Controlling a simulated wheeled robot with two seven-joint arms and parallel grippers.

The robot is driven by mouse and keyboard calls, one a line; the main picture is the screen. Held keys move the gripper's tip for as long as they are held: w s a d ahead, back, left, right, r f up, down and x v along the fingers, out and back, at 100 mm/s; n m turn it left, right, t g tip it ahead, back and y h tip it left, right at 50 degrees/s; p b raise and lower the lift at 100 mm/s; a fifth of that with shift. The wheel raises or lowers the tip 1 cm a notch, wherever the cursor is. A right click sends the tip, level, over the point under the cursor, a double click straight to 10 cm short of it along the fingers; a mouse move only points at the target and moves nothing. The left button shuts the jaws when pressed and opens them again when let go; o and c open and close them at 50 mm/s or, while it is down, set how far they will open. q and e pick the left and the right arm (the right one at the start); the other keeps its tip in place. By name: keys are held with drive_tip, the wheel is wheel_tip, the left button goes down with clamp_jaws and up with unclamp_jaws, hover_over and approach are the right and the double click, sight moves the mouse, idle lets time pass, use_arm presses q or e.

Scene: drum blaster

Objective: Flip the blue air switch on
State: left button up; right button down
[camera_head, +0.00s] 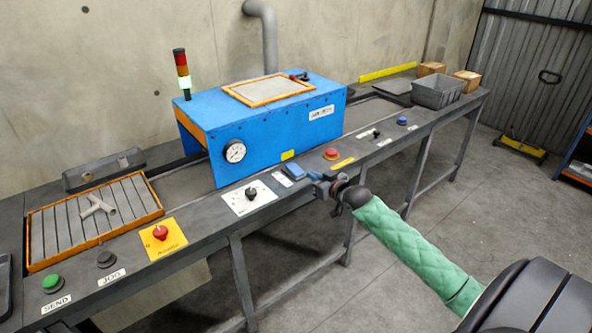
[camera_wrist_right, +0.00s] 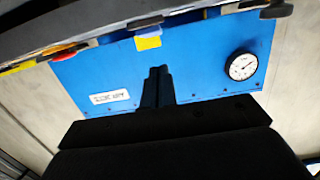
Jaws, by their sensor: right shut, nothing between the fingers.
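A blue switch (camera_head: 294,171) sits on the front ledge of the long grey bench, in front of the blue machine, beside a small white label (camera_head: 281,179). Its on or off position is too small to tell. My right gripper (camera_head: 319,181) is just right of the switch, low over the ledge edge; I cannot tell whether they touch. In the right wrist view my two dark fingers (camera_wrist_right: 157,75) are together with nothing between them, in front of the machine's blue face. My left gripper is not in view.
The blue machine (camera_head: 255,120) with its dial gauge (camera_head: 234,151) stands behind the ledge. A black knob (camera_head: 251,193) is left of the switch, a red button (camera_head: 331,153) right of it. A blue button (camera_head: 402,121) is farther right. Open floor lies before the bench.

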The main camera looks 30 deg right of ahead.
sight(296, 170)
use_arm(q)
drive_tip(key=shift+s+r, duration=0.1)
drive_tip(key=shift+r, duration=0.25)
use_arm(e)
drive_tip(key=r, duration=0.2)
drive_tip(key=d, duration=0.1)
drive_tip(key=shift+w+r+t, duration=0.3)
drive_tip(key=shift+w+r, duration=0.05)
drive_tip(key=shift+r, duration=0.05)
drive_tip(key=shift+w, duration=0.15)
